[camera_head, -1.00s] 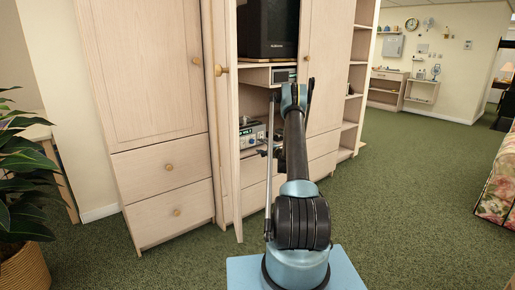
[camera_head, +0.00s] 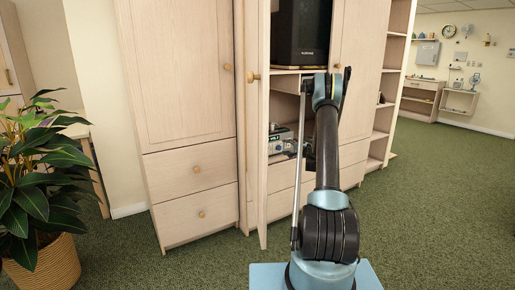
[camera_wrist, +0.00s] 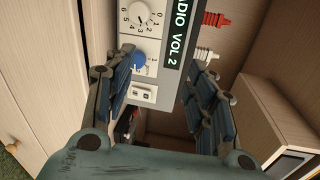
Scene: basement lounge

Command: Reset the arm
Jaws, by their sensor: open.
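My gripper (camera_wrist: 168,85) is open in the wrist view, its two dark jointed fingers spread apart with nothing held between them. A grey radio device (camera_wrist: 152,50) with a dial, a blue knob and a display reading "RADIO VOL 2" lies beyond the fingers. I cannot tell whether the left finger touches it. In the head view the device (camera_head: 281,143) sits on a cabinet shelf, partly hidden by an open door. My arm (camera_head: 326,150) stands in front of the cabinet, and the gripper end is mostly hidden behind it.
The narrow cabinet door (camera_head: 254,130) stands open just left of my arm. A black speaker (camera_head: 300,32) sits on the shelf above. A potted plant (camera_head: 45,185) stands at left. Green carpet (camera_head: 450,180) is clear at right. Red and white plugs (camera_wrist: 208,54) show beside the device.

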